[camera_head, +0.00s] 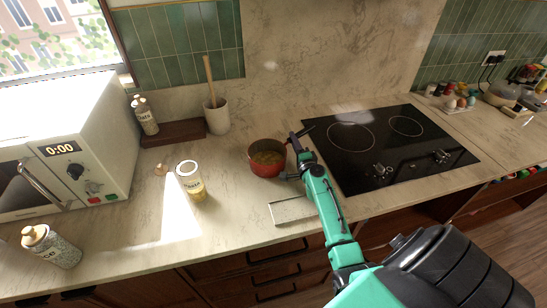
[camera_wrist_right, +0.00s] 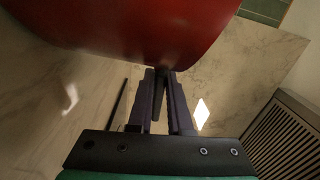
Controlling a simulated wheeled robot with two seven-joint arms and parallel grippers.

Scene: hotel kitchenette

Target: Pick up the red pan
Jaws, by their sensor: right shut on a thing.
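The red pan (camera_head: 268,160) is on or just above the marble counter in the head view, left of the black cooktop. Its inside looks brownish. In the right wrist view the pan's red wall (camera_wrist_right: 140,28) fills the top. My right gripper (camera_head: 295,158) comes in from the lower right and is at the pan's right side. In the right wrist view, its fingers (camera_wrist_right: 163,80) are closed together on a dark handle just below the pan wall. Whether the pan touches the counter is unclear. My left gripper is not in view.
The cooktop (camera_head: 385,145) lies right of the pan. A jar (camera_head: 190,180), a white crock (camera_head: 217,117), a white microwave (camera_head: 65,140) and a bottle (camera_head: 52,247) stand to the left. A flat pale board (camera_head: 292,210) lies in front, near the counter edge.

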